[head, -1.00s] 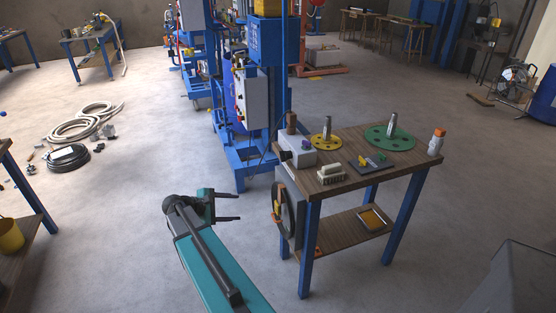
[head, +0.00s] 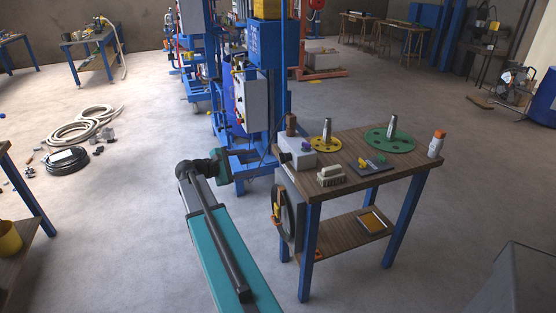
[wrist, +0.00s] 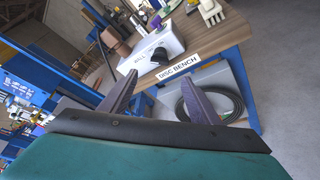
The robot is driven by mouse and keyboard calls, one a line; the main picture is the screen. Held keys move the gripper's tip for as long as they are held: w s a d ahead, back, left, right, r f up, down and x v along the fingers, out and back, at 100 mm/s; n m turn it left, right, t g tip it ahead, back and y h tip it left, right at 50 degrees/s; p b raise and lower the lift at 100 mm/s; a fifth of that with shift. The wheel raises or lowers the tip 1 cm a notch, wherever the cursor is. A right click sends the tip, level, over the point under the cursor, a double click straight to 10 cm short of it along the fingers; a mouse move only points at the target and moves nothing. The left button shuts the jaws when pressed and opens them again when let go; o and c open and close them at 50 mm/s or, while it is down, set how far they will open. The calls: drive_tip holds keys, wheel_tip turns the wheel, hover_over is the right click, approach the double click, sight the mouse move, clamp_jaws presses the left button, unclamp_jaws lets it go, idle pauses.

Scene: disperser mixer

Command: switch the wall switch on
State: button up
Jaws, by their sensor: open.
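The wall switch looks to be the light grey box (head: 297,152) at the near left corner of the wooden bench. In the wrist view the box (wrist: 150,45) bears small lettering that seems to read "WALL". A black knob (wrist: 159,54) sits on its front face. My gripper (wrist: 160,80) is open and empty, with its two fingers apart and pointing toward the bench edge below the knob. It looks clear of the box. In the head view my gripper (head: 222,160) is left of the box, and its fingers are hard to make out.
A coiled black hose (wrist: 212,103) hangs below. The blue mixer (head: 265,95) stands behind.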

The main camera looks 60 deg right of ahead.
sight(281, 158)
drive_tip(key=p+x, duration=0.3)
drive_tip(key=x, duration=1)
drive_tip(key=shift+d, duration=0.2)
drive_tip(key=shift+s+f, duration=0.1)
drive_tip(key=c, duration=1)
drive_tip(key=shift+d, duration=0.15)
drive_tip(key=shift+c, duration=0.3)
